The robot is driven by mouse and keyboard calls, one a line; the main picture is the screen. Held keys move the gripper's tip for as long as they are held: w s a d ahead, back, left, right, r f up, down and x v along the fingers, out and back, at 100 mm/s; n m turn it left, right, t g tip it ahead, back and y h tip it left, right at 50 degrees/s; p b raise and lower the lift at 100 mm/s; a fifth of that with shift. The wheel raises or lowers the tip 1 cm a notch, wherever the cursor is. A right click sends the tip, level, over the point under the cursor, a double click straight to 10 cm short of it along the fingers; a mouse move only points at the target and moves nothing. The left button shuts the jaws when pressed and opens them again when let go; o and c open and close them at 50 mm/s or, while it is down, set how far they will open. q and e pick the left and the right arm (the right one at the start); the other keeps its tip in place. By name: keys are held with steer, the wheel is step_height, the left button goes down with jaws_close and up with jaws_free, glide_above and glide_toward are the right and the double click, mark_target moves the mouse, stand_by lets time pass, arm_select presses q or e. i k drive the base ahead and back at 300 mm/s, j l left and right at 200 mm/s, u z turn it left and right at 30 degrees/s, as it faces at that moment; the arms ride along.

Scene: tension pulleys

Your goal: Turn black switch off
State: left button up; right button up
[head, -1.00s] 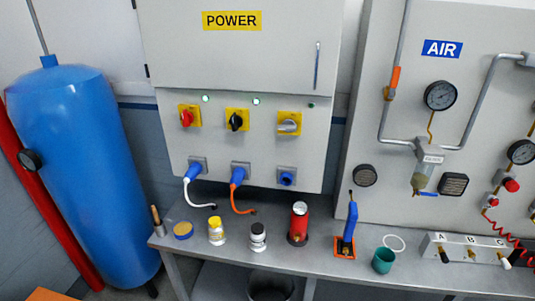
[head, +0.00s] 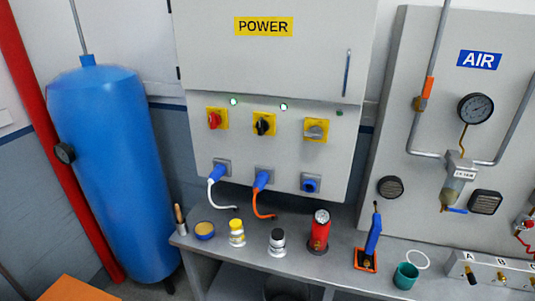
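The black switch (head: 263,123) is a black knob on a yellow plate, the middle of three switches on the grey power cabinet (head: 230,165). A red switch (head: 214,120) is to its left and a grey switch (head: 316,130) to its right, each on a yellow plate. A lit lamp (head: 283,106) is above and right of the black switch. An orange cable (head: 262,203) hangs from the blue plug (head: 262,179) below it. Neither of my grippers shows in the head view.
A metal bench (head: 335,253) under the cabinet holds several small items, including a red can (head: 319,232) and a blue tool (head: 372,240). A blue tank (head: 113,160) stands at left. The air panel (head: 400,120) is at right.

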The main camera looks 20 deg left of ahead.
mark_target(262, 126)
steer(key=i+j+u, duration=0.2)
steer(key=i+j, duration=0.6)
steer(key=j, duration=0.3)
steer(key=i+j+u, duration=0.25)
steer(key=i+j, duration=0.55)
steer(key=j, duration=0.2)
